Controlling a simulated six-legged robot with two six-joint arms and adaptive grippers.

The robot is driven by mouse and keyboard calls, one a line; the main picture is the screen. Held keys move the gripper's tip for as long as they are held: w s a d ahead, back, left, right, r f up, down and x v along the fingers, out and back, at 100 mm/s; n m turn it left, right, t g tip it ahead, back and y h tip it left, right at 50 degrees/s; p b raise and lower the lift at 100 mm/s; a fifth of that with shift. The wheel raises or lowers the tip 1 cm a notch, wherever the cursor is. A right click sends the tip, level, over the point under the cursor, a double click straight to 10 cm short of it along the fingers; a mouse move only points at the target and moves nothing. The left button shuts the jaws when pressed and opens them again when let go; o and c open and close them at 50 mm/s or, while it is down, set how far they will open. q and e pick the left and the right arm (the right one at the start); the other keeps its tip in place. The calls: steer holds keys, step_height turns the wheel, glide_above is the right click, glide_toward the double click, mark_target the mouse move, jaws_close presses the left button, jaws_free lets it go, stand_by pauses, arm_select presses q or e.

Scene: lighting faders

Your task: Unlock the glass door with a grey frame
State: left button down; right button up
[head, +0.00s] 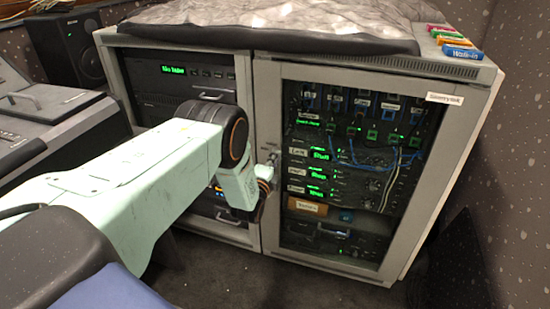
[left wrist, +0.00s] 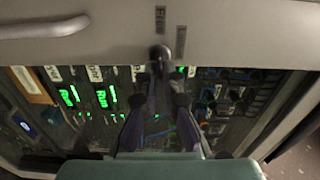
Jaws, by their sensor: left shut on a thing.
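The glass door with a grey frame (head: 263,110) is closed on the right half of the rack cabinet. Lit rack gear shows behind its glass. My left gripper (head: 270,165) is at the left upright of the frame, about mid-height. In the left wrist view, my left gripper (left wrist: 164,75) is shut on a small dark key or knob (left wrist: 159,52) that stands out from the grey frame (left wrist: 100,42). Two small dark labels sit beside it on the frame, too blurred to read surely. My right gripper is not in view.
The left bay (head: 180,70) of the cabinet holds black units. A dark padded cover (head: 270,38) and several coloured labelled blocks (head: 462,52) lie on top. A console (head: 50,110) stands at the left. Dark carpet (head: 225,275) is clear in front.

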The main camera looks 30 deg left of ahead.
arm_select(q)
steer(key=shift+m, duration=0.3)
stand_by(0.4)
steer(key=c, duration=1.5)
jaws_free()
steer(key=v, duration=1.2)
steer(key=shift+a, duration=0.1)
